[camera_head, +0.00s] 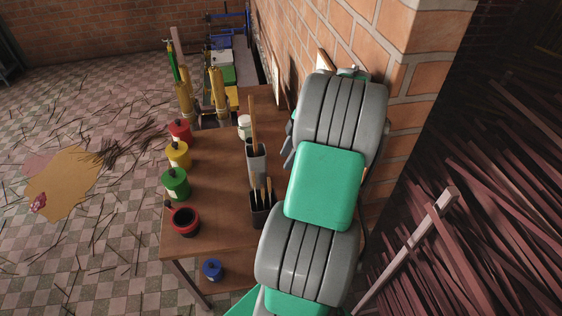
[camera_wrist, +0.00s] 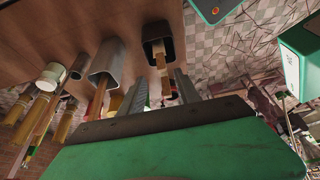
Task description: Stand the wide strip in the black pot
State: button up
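The black pot (camera_head: 260,217) is a dark square holder near the table's front right, with several wooden strips standing in it. It also shows in the wrist view (camera_wrist: 153,31). Behind it stands a grey square pot (camera_head: 257,166) with tall wooden strips (camera_head: 253,124) upright in it; the wrist view shows this grey pot too (camera_wrist: 108,57). I cannot tell for sure which strip is the wide one. My gripper (camera_wrist: 162,90) is open, its ridged fingers apart in front of the two pots, and nothing appears gripped. In the head view my arm hides it.
Red (camera_head: 180,131), yellow (camera_head: 178,155) and green (camera_head: 175,184) pots line the table's left edge, with an open red pot (camera_head: 185,222) in front. A white jar (camera_head: 245,127) stands farther back. A brick wall (camera_head: 352,45) bounds the right side. The table's middle is clear.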

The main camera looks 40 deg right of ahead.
jog(key=w+a+r+m+h, duration=0.1)
jog(key=w+a+r+m, duration=0.2)
jog(key=a, duration=0.6)
jog(key=w+a+r+m+h, duration=0.1)
jog(key=w+a+r, duration=0.2)
jog(key=a+r, duration=0.4)
jog(key=s+a+m+t+h, duration=0.1)
jog(key=s+a+m, duration=0.2)
jog(key=a, duration=0.4)
jog(key=s+a+r+m+t, duration=0.1)
jog(key=s+a+m, duration=0.3)
jog(key=a, duration=0.4)
jog(key=shift+s+r+t+h, duration=0.15)
jog(key=shift+s+t+h, duration=0.15)
jog(key=shift+h, duration=0.1)
